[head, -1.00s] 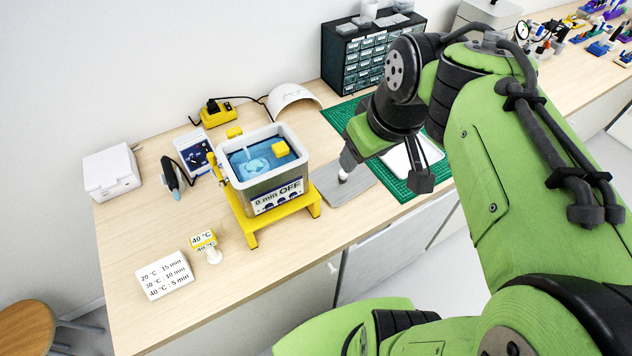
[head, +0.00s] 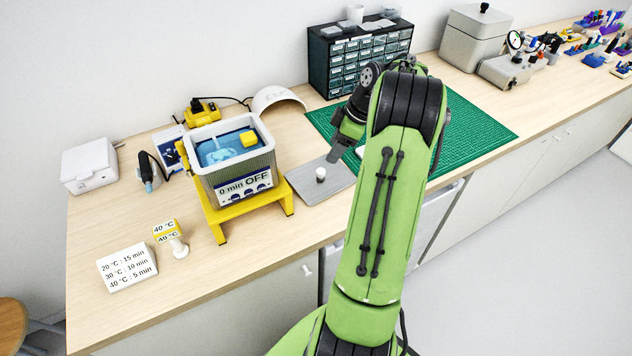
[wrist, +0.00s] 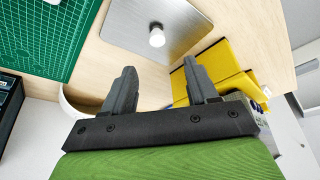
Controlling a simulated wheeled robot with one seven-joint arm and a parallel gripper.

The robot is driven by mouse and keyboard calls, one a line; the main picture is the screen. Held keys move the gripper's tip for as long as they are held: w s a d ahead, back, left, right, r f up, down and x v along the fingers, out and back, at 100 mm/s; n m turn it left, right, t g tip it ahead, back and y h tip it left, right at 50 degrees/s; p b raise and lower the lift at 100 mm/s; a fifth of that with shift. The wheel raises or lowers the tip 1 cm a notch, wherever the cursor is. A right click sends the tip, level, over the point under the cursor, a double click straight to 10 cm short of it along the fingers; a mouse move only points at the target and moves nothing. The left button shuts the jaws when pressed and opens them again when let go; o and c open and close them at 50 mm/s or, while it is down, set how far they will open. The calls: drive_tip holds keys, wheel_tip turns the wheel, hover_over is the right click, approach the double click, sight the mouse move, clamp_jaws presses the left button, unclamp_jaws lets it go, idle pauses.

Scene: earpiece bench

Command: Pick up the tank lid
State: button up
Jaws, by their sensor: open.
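The tank lid (head: 333,183) is a flat grey metal plate with a white knob (head: 320,174) on top. It lies on the bench just right of the tank's yellow stand. The lid also shows in the wrist view (wrist: 185,28), with its knob (wrist: 157,36) beyond my fingertips. My gripper (wrist: 160,78) is open and empty, its two dark fingers apart, with the knob ahead of the gap between them. In the head view, the arm partly hides the gripper and the lid's right side. The water tank (head: 243,172) stands open on the yellow stand (head: 247,212).
A green cutting mat (head: 480,120) lies right of the lid. A drawer cabinet (head: 335,78) stands behind it, and a white curved shade (head: 280,97) stands behind the tank.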

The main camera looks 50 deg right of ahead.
sight(321, 170)
drive_tip(key=x, duration=0.3)
drive_tip(key=b+x, duration=0.1)
drive_tip(key=x, duration=0.6)
drive_tip(key=shift+d+f, duration=0.1)
drive_tip(key=shift+d, duration=0.25)
drive_tip(key=shift+s, duration=0.1)
clamp_jaws()
